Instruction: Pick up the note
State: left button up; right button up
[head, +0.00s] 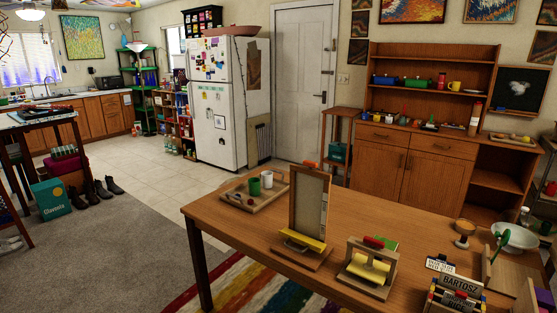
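I cannot tell for certain which item is the note. A yellow piece (368,269) that looks like paper sits in a small wooden holder (349,262) with a red top, near the front of the wooden table. Another yellow piece (303,238) lies across the base of an upright framed wooden stand (312,205) just left of it. Small notes and pictures also cover the white fridge (208,130) at the back. Neither of my grippers is in view.
The wooden table (232,219) fills the lower right. A wooden tray (237,188) with green and white cups stands at its left end. Name signs (460,284) and a white bowl (516,238) crowd its right end. Grey carpet (120,255) lies open at left.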

aim_at(433, 263)
jog(key=z, duration=1.6)
